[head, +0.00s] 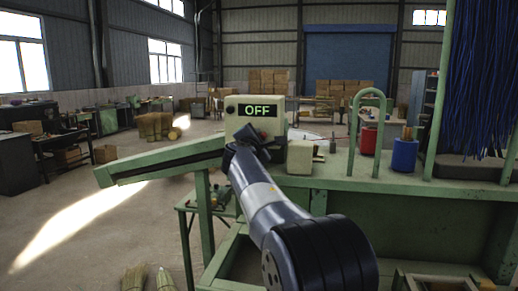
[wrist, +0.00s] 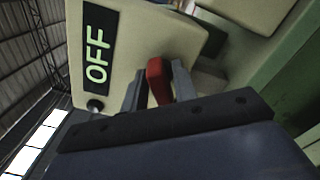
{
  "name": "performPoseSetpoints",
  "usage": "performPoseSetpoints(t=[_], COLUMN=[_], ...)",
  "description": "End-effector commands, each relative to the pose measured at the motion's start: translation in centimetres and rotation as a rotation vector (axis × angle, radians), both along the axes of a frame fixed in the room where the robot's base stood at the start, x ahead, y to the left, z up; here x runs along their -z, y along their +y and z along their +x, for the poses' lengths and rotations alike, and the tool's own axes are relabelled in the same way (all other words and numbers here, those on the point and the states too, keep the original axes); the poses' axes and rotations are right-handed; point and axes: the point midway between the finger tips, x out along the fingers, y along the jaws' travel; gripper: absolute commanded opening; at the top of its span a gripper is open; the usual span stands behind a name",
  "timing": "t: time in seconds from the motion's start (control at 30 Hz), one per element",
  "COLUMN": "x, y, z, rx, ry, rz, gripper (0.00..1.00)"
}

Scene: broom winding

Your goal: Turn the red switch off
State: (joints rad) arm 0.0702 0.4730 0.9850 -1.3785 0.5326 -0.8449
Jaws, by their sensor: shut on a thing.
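The red switch (wrist: 158,82) shows in the wrist view as a red lever on the face of a cream control box (wrist: 135,45). My gripper (wrist: 157,90) has its two fingers on either side of the lever and is shut on it. The box has a black display reading OFF in green letters. In the head view the box (head: 240,108) stands upright on the green bench, with my gripper (head: 246,139) at its lower front. My wrist hides the switch in that view.
A smaller cream box (head: 300,157) stands right of the control box on the green workbench (head: 350,180). A green arch (head: 378,125), a red spool (head: 367,141) and a blue spool (head: 404,154) stand further right. Blue bristles (head: 485,70) hang at the far right.

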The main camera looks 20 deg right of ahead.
Motion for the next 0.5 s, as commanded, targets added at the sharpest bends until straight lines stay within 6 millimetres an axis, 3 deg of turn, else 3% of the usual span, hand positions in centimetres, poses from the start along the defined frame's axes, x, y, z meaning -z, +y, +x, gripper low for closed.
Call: performPoseSetpoints(t=[0.5], x=[0.64], y=[-0.1], z=[-0.04], rx=[0.001], ry=[-0.248], rz=[0.372], gripper=[0.04])
